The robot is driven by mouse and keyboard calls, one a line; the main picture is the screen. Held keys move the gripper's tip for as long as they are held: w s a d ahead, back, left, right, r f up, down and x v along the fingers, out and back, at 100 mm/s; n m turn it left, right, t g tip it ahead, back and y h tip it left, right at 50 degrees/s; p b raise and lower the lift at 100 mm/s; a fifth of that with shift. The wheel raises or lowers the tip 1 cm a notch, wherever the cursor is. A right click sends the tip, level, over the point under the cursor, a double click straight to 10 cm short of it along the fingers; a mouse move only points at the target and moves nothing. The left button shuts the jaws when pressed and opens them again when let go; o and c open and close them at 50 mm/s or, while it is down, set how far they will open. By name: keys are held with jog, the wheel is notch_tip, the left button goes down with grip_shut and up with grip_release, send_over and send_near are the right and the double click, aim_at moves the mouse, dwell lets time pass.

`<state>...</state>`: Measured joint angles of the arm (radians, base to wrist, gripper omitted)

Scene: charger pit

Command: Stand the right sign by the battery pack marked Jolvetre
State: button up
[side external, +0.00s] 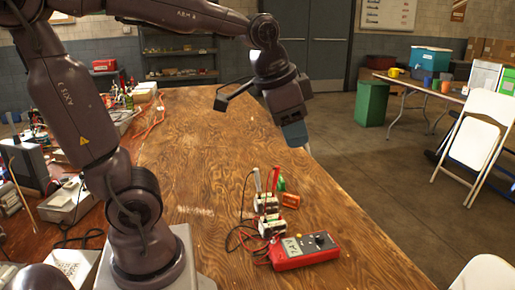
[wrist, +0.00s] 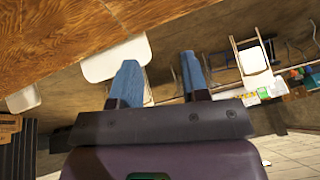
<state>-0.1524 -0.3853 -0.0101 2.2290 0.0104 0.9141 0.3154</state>
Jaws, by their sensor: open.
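My gripper (side external: 293,135) is raised over the far right of the wooden table in the side view. In the wrist view my gripper (wrist: 160,72) shows two blue fingers spread apart with nothing between them. Two small white-and-black blocks (side external: 271,226) with wires, possibly battery packs, are on the table's near right, below and left of my gripper. A red device (side external: 306,250) with a dial and a white label lies in front of them. A small orange box (side external: 291,200) and a green item (side external: 281,184) are behind. I cannot read the name Jolvetre or make out a sign for certain.
The wooden table (side external: 205,150) is clear across its middle and far part. Cables and clutter (side external: 75,205) crowd the left. Beyond the right edge are a white folding chair (side external: 480,135), a green bin (side external: 372,103) and a side table.

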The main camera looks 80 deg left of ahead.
jog(key=s+d+f+n+t, duration=0.1)
jog(key=s+d+n, duration=0.1)
jog(key=s+d, duration=0.2)
jog(key=shift+s+f+h, duration=0.25)
jog(key=shift+s+h, duration=0.15)
jog(key=shift+s, duration=1.3)
